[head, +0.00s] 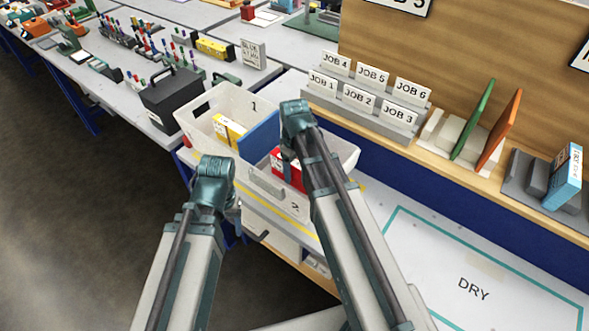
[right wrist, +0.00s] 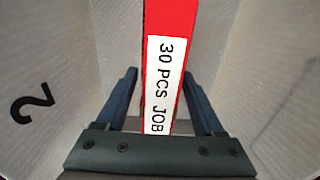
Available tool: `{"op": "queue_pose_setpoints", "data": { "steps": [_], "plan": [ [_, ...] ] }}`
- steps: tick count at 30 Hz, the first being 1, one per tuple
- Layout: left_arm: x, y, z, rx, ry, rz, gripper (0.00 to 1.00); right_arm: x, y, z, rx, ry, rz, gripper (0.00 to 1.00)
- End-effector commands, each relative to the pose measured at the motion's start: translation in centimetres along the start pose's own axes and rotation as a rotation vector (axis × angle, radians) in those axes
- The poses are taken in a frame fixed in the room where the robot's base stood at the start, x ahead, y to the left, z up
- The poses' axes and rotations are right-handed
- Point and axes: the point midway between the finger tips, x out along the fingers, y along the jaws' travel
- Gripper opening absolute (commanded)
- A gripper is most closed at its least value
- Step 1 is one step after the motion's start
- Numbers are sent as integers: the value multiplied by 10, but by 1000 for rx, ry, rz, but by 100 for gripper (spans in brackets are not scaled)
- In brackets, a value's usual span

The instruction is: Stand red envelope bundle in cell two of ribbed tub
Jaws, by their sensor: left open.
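The red envelope bundle (head: 289,172) stands in cell two of the white ribbed tub (head: 206,105), partly hidden by my right arm. In the right wrist view, its red edge with a white "30 PCS JOB" label (right wrist: 163,95) lies between the fingers of my right gripper (right wrist: 160,75). A gap shows by the left finger; contact on the right is unclear. In the head view, my right gripper (head: 289,158) reaches down into the tub. My left gripper (head: 235,212) is open and empty by the tub's front wall, its fingers partly hidden.
A yellow bundle (head: 228,130) stands in cell one, with a blue panel (head: 262,138) between it and the red bundle. A black box (head: 172,98) stands left of the tub. A job-card rack (head: 362,118) stands behind. The "DRY" area (head: 450,265) at right is clear.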

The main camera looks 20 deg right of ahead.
Motion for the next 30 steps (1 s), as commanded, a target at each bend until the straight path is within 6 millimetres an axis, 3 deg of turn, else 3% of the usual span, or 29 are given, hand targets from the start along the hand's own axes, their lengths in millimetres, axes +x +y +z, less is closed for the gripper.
{"op": "queue_pose_setpoints", "data": {
  "steps": [8, 14, 30],
  "plan": [
    [-3, 0, 0, 0, 0, 0, 70, -3, 0, 0, 0, 0, 0, 70],
    [-17, -2, 1, 0, 0, 0, 70, -17, 0, 0, 0, 0, 0, 70],
    [-96, -9, 6, 0, 0, 0, 70, -96, 0, 0, 0, 0, 0, 70]
  ]
}}
